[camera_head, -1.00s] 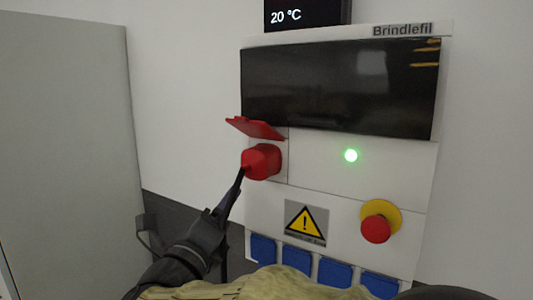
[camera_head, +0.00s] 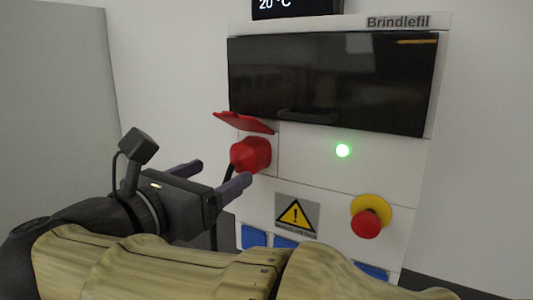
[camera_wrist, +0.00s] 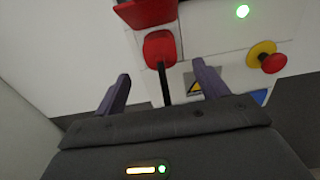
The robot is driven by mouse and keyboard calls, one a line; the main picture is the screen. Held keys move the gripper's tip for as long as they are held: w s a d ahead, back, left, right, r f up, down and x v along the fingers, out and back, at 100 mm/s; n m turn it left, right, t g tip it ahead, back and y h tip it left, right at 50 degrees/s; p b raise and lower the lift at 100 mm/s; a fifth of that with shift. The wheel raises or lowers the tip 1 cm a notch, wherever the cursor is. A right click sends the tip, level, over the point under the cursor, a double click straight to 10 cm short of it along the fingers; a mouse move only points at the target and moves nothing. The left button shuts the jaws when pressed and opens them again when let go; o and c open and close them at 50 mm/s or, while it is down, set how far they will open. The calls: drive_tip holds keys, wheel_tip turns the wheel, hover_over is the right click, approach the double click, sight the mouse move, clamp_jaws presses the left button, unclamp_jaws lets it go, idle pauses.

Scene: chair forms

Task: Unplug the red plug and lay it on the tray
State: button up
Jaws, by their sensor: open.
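The red plug (camera_head: 250,154) sits in the socket on the left of the white panel, under a raised red flap (camera_head: 244,122). A dark cable hangs down from it. In the wrist view the plug (camera_wrist: 160,50) is ahead of my gripper, between the lines of the two fingers but beyond their tips. My gripper (camera_head: 218,175) is open and empty, just short of the plug, one finger on each side in the picture. In the wrist view both fingers of my gripper (camera_wrist: 160,82) stand apart. I see no tray in any view.
The panel carries a green light (camera_head: 343,151), a red button on a yellow base (camera_head: 367,222), a warning sign (camera_head: 297,214) and blue covers (camera_head: 254,238) low down. A dark window (camera_head: 330,80) with a handle is above. A grey cabinet (camera_head: 55,110) stands left.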

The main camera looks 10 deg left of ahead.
sight(234, 168)
drive_tip(key=shift+w+d, duration=0.1)
drive_tip(key=shift+w, duration=0.05)
drive_tip(key=shift+w+d+r+p, duration=0.15)
drive_tip(key=shift+w+d+p, duration=0.1)
drive_tip(key=shift+w+p, duration=0.35)
drive_tip(key=p+x, duration=0.2)
drive_tip(key=x, duration=0.1)
drive_tip(key=shift+d, duration=0.1)
drive_tip(key=shift+w+d+f+b, duration=0.15)
drive_tip(key=shift+w+f+b, duration=0.2)
drive_tip(key=shift+w, duration=0.1)
drive_tip(key=shift+w+d+b, duration=0.1)
drive_tip(key=shift+w+b, duration=0.2)
drive_tip(key=shift+b, duration=0.05)
drive_tip(key=shift+b+x, duration=0.8)
drive_tip(key=shift+x, duration=0.6)
drive_tip(key=shift+r, duration=0.2)
drive_tip(key=shift+b, duration=1.3)
drive_tip(key=shift+c, duration=0.2)
